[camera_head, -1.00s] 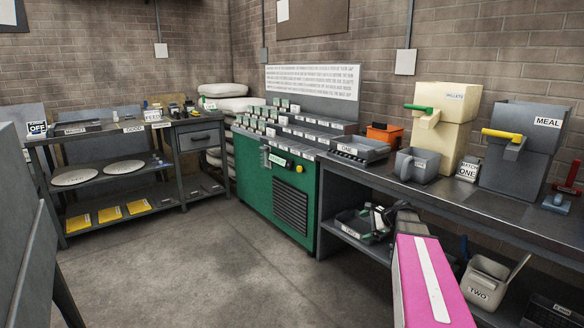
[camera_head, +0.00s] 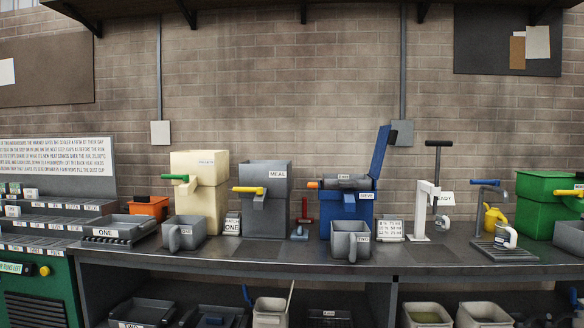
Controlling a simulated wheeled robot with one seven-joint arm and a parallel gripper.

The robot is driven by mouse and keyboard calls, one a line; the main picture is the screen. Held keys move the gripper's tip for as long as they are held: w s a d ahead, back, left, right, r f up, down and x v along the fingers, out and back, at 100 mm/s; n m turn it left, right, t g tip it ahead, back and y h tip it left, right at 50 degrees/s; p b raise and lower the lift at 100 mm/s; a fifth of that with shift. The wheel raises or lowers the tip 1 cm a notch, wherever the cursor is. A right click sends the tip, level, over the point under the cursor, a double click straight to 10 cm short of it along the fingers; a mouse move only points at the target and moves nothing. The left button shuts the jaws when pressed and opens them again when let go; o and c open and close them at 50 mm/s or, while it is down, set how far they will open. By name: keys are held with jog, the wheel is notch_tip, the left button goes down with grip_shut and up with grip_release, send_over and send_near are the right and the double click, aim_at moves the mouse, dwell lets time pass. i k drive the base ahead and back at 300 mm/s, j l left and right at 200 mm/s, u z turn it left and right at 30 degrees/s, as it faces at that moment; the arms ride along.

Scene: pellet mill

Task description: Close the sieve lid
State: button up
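The blue sieve (camera_head: 340,205) stands on the long bench, right of the grey MEAL hopper. Its blue lid (camera_head: 380,151) is open, standing up steeply at the right side of the box and leaning slightly right. An orange-tipped handle (camera_head: 313,184) sticks out at the sieve's upper left. A grey jug (camera_head: 350,240) stands in front and hides part of the sieve's lower front. My gripper is not in view.
The grey MEAL hopper (camera_head: 265,190) and a small red-handled tool (camera_head: 302,220) stand left of the sieve. A white press (camera_head: 427,205) with a black T-handle stands to its right. Bare bench top (camera_head: 250,252) shows in front of the hopper.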

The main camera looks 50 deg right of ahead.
aim_at(386, 136)
jog(key=z, duration=2.6)
jog(key=i+l, duration=0.1)
jog(key=l, duration=0.15)
jog(key=i+l+u, duration=0.15)
jog(key=l, duration=0.15)
